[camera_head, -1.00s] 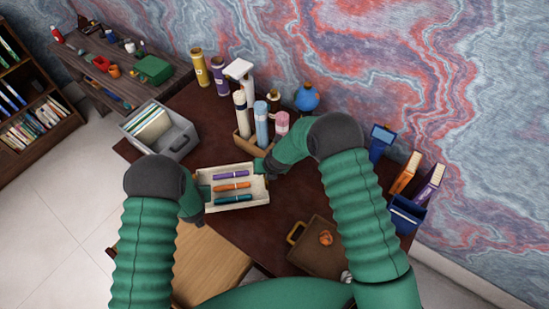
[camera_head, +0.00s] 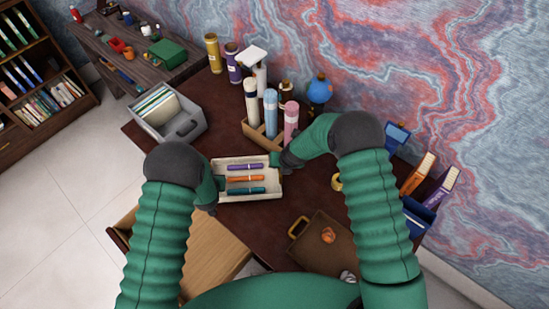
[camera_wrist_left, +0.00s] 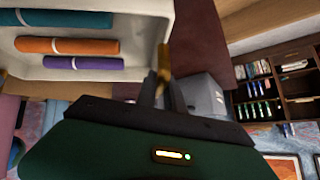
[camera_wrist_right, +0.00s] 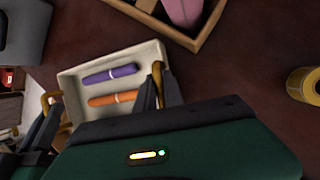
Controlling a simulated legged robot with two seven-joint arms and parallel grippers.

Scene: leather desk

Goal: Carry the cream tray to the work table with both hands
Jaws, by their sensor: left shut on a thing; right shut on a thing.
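The cream tray (camera_head: 262,198) is over the dark red leather desk in the head view, with purple, orange and teal rolled pieces lying in it. My left gripper (camera_head: 212,190) is shut on its left end. In the left wrist view the fingers (camera_wrist_left: 163,85) close on a yellow-brown handle at the tray wall (camera_wrist_left: 152,35). My right gripper (camera_head: 277,160) is shut at the right end, on a similar handle in the right wrist view (camera_wrist_right: 158,85). I cannot tell clearly whether the tray clears the desk. A dark side table (camera_head: 178,73) stands at the upper left.
A grey file box (camera_head: 188,128) stands left of the tray. A brown case (camera_head: 325,255) and tape roll (camera_head: 336,182) lie to the right. An open drawer (camera_head: 215,250) is in front. The side table bears several objects.

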